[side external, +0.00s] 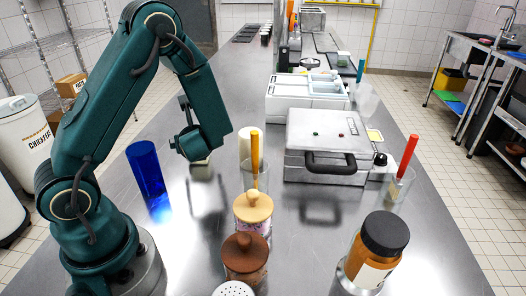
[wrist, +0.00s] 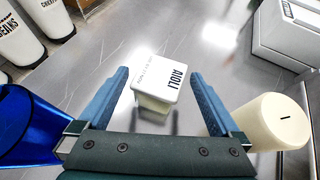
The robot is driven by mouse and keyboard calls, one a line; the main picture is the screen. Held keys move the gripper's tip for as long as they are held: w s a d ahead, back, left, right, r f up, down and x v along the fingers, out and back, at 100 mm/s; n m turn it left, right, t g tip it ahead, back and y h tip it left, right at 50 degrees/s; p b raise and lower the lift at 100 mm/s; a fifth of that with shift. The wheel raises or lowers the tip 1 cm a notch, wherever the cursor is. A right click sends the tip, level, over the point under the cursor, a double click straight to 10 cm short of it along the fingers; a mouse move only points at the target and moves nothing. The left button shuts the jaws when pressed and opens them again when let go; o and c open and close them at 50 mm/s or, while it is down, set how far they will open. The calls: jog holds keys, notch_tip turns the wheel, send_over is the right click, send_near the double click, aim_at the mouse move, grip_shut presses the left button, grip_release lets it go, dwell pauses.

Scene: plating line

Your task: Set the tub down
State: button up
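A small pale tub with a white lid marked AIOLI (wrist: 160,78) shows in the wrist view between my gripper's fingers. My gripper (wrist: 158,76) is open, with a gap to the tub on each side. The tub appears upright on the metal counter, with a reflection below it. The far side of the tub is hidden.
A blue cup (side external: 147,170) stands left of my gripper and a cream cylinder (side external: 245,143) right of it.

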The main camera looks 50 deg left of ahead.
grip_shut()
jog(key=shift+r, duration=0.15)
notch_tip(320, 180, up, 9)
jog(key=w+d+r+m+t+h, duration=0.1)
jog(key=d+r+m+t+h, duration=0.2)
jog(key=d, duration=0.6)
jog(key=w+d+r+m+t+h, duration=0.1)
jog(key=d+r+m+t+h, duration=0.3)
jog(key=d+r+m, duration=0.2)
jog(key=d+r, duration=0.2)
jog(key=d, duration=0.1)
jog(key=shift+w+d+r+m, duration=0.3)
jog(key=shift+w+d+m, duration=0.05)
jog(key=shift+m, duration=0.05)
